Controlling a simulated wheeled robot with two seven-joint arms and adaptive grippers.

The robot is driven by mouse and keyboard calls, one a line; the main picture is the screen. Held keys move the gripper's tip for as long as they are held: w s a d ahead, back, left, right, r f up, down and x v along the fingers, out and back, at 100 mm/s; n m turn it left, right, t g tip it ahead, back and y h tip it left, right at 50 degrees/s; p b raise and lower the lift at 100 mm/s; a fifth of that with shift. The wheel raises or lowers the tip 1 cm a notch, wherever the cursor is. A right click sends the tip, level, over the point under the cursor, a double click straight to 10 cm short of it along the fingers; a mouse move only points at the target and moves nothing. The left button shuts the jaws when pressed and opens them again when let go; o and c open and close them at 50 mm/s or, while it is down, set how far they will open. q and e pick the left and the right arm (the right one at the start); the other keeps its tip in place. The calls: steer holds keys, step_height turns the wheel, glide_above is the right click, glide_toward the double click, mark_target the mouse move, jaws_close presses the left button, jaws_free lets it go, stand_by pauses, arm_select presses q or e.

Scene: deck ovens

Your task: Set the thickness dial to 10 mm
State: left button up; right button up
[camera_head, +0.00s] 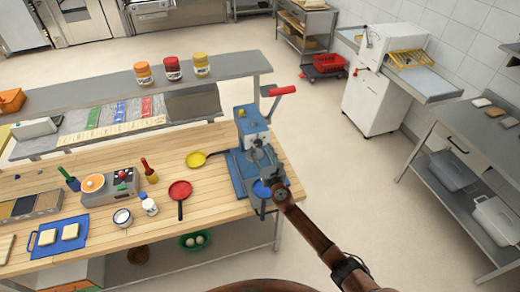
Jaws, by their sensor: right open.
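A blue and grey machine with a red-ended lever (282,91) stands at the right end of the wooden table. Its upright blue body (250,122) rises from a blue base (240,172). A round blue part (262,188) low on its front may be the thickness dial; its markings are too small to read. My right arm comes in from the lower right, and my right gripper (268,178) is open at the front of the machine, close to this round part. I cannot tell whether they touch. The gripper hides part of the machine's front. My left gripper is not in view.
On the wooden table (225,205), a red pan (180,190) and a yellow pan (196,159) lie left of the machine. A small scale-like device (108,187) and a blue board (58,235) with bread are farther left. Open floor (345,175) lies to the right.

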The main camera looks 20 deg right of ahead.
steer(key=shift+w, duration=1.1)
steer(key=c, duration=1.1)
